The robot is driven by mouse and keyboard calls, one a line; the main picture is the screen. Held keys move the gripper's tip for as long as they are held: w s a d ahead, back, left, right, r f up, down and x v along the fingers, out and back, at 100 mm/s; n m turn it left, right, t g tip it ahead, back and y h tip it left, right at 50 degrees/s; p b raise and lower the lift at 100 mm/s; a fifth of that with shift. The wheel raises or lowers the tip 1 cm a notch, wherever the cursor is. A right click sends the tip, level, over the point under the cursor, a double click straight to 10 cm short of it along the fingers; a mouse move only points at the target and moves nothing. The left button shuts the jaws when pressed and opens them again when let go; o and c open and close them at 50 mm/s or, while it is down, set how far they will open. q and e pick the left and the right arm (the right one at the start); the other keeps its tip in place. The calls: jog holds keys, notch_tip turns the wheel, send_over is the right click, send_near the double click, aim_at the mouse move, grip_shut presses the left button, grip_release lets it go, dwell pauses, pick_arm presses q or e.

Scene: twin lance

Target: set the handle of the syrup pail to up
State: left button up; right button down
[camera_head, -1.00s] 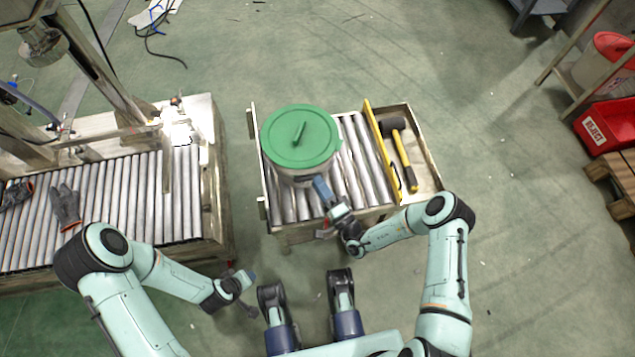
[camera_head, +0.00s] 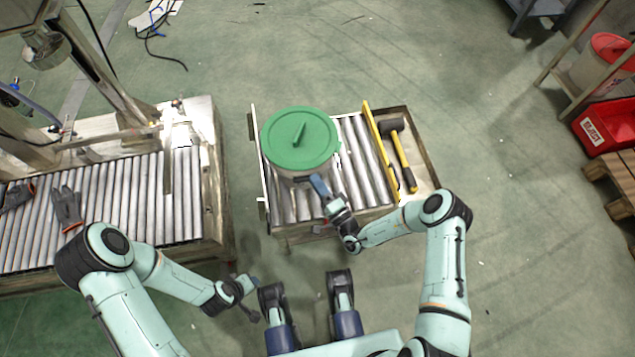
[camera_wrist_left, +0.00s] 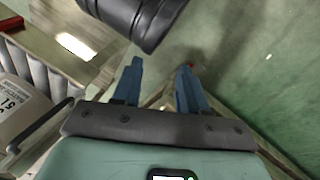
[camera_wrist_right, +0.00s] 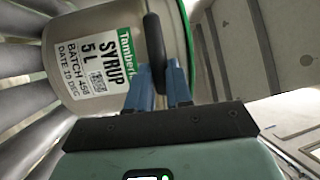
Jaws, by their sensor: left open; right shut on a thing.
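The syrup pail (camera_head: 290,173) stands on the small roller table, with a green lid (camera_head: 285,150) on top. In the right wrist view the pale pail (camera_wrist_right: 60,50) shows its SYRUP 5 L label, turned sideways. Its handle has a black grip (camera_wrist_right: 155,45) lying against the pail's side below the rim. My right gripper (camera_head: 316,182) is at the pail's front. In its wrist view the blue fingers (camera_wrist_right: 160,80) are shut on that grip. My left gripper (camera_head: 254,290) is low at the front, away from the pail. Its blue fingers (camera_wrist_left: 160,75) are apart and empty.
A mallet (camera_head: 402,155) lies right of a yellow rail (camera_head: 378,145) on the roller table. A larger roller conveyor (camera_head: 110,205) with gloves (camera_head: 67,205) stands left. A red bin (camera_head: 610,125) is at the far right. Open floor lies between the conveyors.

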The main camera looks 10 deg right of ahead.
jog(key=r+p, duration=0.1)
jog(key=p, duration=0.1)
jog(key=shift+r+g+p, duration=0.3)
jog(key=shift+r+g, duration=0.05)
jog(key=shift+g, duration=0.05)
jog(key=shift+f+m, duration=0.1)
jog(key=shift+m, duration=0.2)
pick_arm(q)
jog(key=shift+g+h, duration=0.4)
jog(key=shift+g, duration=0.3)
jog(key=s+d+r, duration=0.1)
jog(key=s, duration=0.1)
jog(key=s+d+r, duration=0.1)
jog(key=s+r, duration=0.1)
jog(key=shift+d+r, duration=0.15)
jog(key=shift+r, duration=0.1)
pick_arm(e)
jog(key=shift+f, duration=0.1)
jog(key=c, duration=1)
grip_release()
pick_arm(q)
jog(key=shift+m+g, duration=0.3)
jog(key=shift+g, duration=0.3)
jog(key=s+r, duration=0.1)
jog(key=s+d+r+p, duration=0.1)
jog(key=s+r+p, duration=0.1)
jog(key=shift+s+d, duration=0.3)
pick_arm(e)
jog(key=v, duration=1.3)
jog(key=shift+s, duration=0.25)
